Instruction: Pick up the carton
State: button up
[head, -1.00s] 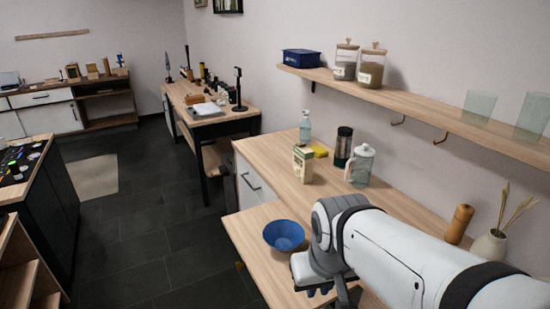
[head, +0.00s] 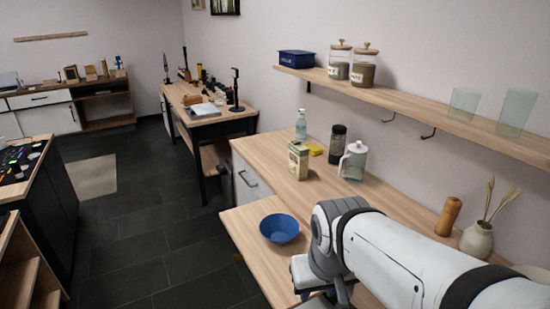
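The carton (head: 298,160) is a small cream and green box standing upright on the wooden counter (head: 268,153), near its front edge. My arm comes in from the lower right. My gripper (head: 318,298) is at the bottom of the view, mostly hidden by my own wrist and cut off by the frame edge. It is nearer to the camera than the carton and well apart from it. Its fingers do not show clearly.
Beside the carton are a yellow sponge (head: 315,149), a spray bottle (head: 301,125), a dark cylinder (head: 337,145) and a glass jug (head: 353,163). A blue bowl (head: 279,229) sits on the lower surface in front. A shelf (head: 420,105) overhangs the counter at right.

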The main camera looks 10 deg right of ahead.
aim_at(298, 154)
jog(key=z, duration=0.15)
jog(key=k, duration=0.35)
jog(key=u, duration=1.45)
jog(key=i, duration=2.5)
jog(key=z, duration=2.55)
jog(key=i, duration=0.3)
jog(key=u, duration=0.05)
